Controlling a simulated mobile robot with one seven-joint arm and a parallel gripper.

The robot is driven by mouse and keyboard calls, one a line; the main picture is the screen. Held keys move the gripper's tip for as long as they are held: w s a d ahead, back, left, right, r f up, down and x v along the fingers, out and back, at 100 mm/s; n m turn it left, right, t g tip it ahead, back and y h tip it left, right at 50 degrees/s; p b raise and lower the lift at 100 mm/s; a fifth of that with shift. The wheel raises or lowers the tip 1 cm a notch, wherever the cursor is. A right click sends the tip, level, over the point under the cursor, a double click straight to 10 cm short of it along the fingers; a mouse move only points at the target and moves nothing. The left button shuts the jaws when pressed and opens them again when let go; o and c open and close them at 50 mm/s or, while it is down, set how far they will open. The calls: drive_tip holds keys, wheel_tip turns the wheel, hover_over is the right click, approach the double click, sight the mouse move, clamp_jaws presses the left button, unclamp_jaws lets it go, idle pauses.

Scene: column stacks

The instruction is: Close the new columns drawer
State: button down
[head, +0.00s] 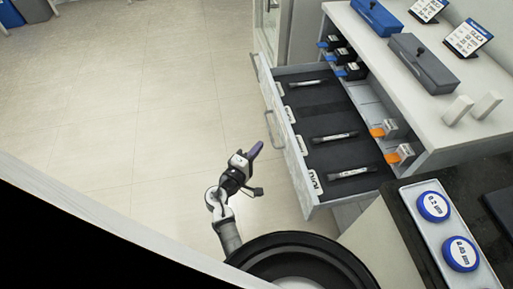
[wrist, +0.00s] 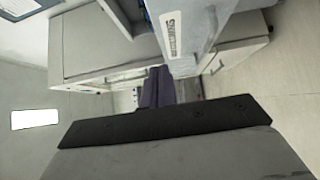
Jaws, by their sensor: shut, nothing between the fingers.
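The columns drawer (head: 325,115) is pulled out from the white bench in the head view. Its dark liner holds a few slim columns (head: 334,137) in labelled rows. Its pale front (head: 290,147) with a bar handle faces left. In the wrist view, part of the drawer front (wrist: 200,30) shows at the top, with an upside-down label that is only partly readable. My gripper (head: 255,150) is shut and empty, with purple fingers, just left of the drawer front and apparently apart from it. The shut fingers also show in the wrist view (wrist: 157,88).
Blue and orange-tipped boxes (head: 390,130) sit on the shelf behind the drawer. A blue case (head: 377,17) and a grey case (head: 424,62) stand on the bench top. A tray with blue-capped discs (head: 434,206) is at lower right. The floor left of the drawer is clear.

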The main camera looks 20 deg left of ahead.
drive_tip(key=w+d+p, duration=0.2)
drive_tip(key=w+d, duration=0.2)
drive_tip(key=w, duration=0.4)
drive_tip(key=shift+w+d+p, duration=0.3)
drive_tip(key=shift+w+p, duration=0.05)
drive_tip(key=shift+p, duration=0.05)
drive_tip(key=w+d+b, duration=0.1)
drive_tip(key=w+d, duration=0.5)
drive_tip(key=d, duration=0.4)
drive_tip(key=w+d+b, duration=0.2)
drive_tip(key=w+d, duration=0.5)
drive_tip(key=d, duration=0.2)
drive_tip(key=shift+w+d, duration=0.15)
drive_tip(key=shift+d, duration=0.2)
drive_tip(key=shift+a, duration=0.1)
